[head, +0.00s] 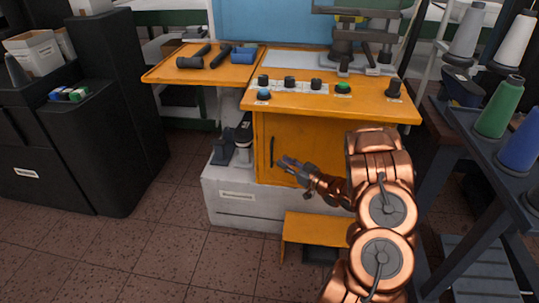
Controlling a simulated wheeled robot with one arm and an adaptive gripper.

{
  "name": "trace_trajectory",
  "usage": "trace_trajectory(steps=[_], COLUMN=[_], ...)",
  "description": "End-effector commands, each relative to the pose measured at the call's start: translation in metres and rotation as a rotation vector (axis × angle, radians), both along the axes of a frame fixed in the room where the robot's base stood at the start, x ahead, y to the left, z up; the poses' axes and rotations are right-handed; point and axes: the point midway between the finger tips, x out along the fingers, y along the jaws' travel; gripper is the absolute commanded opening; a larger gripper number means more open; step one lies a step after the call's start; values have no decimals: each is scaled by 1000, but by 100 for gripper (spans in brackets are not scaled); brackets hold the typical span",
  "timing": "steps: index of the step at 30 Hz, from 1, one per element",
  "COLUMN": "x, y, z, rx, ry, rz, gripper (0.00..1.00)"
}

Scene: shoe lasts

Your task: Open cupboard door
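The orange cupboard door (308,142) is on the front of the orange machine cabinet, and it looks closed. A dark vertical handle (272,152) is on the door's left side. My gripper (284,162) is in front of the door, with its fingertips just right of the handle in the picture. I cannot tell whether the fingers touch the handle or how far apart they are. My copper-coloured arm hides the right part of the door.
An orange step (315,228) stands below the door, in front of the white base (240,203). A black cabinet (100,150) is at left. A dark rack with thread cones (499,107) is at right. The tiled floor (160,255) at front left is clear.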

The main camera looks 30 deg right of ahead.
Motion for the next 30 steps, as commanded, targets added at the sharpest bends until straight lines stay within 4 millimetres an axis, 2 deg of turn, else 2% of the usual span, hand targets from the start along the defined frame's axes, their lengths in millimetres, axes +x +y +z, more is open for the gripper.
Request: trace_trajectory(steps=[15,21,28,30], x=[60,71,71,71], y=[14,17,17,17], z=[-1,0,0,0], rx=[-2,-3,-2,-2], ry=[3,2,4,4], rz=[-4,-5,-5,-5], gripper=[23,23,23,17])
